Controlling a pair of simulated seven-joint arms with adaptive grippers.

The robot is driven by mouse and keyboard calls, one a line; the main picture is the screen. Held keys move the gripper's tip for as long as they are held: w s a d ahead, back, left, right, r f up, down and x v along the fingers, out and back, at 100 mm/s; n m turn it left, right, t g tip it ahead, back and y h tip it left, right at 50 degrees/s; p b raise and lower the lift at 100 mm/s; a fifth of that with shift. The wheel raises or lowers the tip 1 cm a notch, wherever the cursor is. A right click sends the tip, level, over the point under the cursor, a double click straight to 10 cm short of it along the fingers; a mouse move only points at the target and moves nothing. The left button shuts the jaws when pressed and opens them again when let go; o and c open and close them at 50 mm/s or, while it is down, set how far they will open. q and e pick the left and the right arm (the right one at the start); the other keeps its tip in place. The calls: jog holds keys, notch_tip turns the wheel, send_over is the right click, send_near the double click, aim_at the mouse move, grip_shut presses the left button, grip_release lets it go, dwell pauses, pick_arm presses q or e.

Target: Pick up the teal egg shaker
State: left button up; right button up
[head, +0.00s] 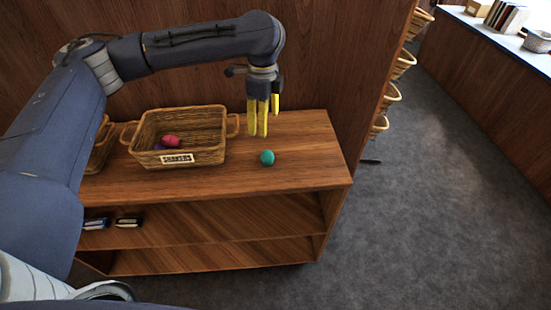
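The teal egg shaker (267,157) lies on the wooden shelf top, to the right of a wicker basket. My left gripper (259,132) has yellow fingers pointing down, just behind and above the shaker, and apart from it. The fingers are seen nearly edge-on and partly overlap, so their opening is hard to judge. Nothing shows between them. My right gripper is not in view.
The wicker basket (205,151) with a label holds a pink shaker (171,141) and a purple item. Another basket (101,147) stands at the left. The shelf top (310,165) is clear around the shaker. A wooden panel rises behind.

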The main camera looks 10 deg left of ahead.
aim_at(267, 158)
pick_arm(q)
notch_tip(267, 158, down, 11)
jog(key=shift+w+d+f, duration=0.1)
jog(key=shift+f, duration=1.35)
jog(key=shift+w+d+f, duration=0.1)
jog(key=shift+f, duration=1.35)
grip_shut()
jog(key=shift+r, duration=0.1)
